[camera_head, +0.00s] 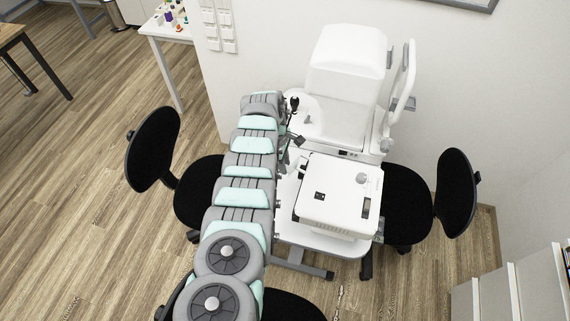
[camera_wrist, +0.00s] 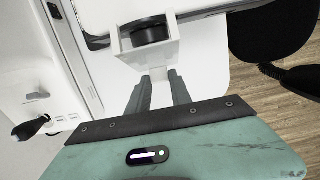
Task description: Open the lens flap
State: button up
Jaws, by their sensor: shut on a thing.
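In the wrist view, a dark round lens (camera_wrist: 151,31) sits in a small white housing that juts from a larger white unit. A white plate, seemingly the lens flap (camera_wrist: 151,58), lies just below the lens, in front of my fingertips. My gripper (camera_wrist: 158,76) has its two grey fingers close together, shut on the near part of this white piece. The exact contact is hard to see. In the head view, the white box-shaped unit (camera_head: 335,195) stands on the table, and my arm comes in on its left. My fingertips and the flap are not clear there.
A large white eye-test instrument (camera_head: 346,65) stands behind the box, with a black joystick (camera_head: 294,104) near my wrist. Black chairs stand left (camera_head: 152,150) and right (camera_head: 455,190). A white shelf (camera_head: 520,285) is at the lower right. Open wooden floor lies to the left.

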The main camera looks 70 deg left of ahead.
jog(key=shift+s+a+r, duration=0.2)
jog(key=shift+s+r, duration=0.05)
jog(key=shift+r, duration=0.45)
jog(key=shift+s+a+r+p, duration=0.2)
jog(key=shift+r+p, duration=0.45)
jog(key=shift+r, duration=0.15)
jog(key=shift+s+a+r+p, duration=0.1)
jog(key=shift+s+r+p, duration=0.05)
jog(key=shift+r+p, duration=0.45)
jog(key=shift+r, duration=0.2)
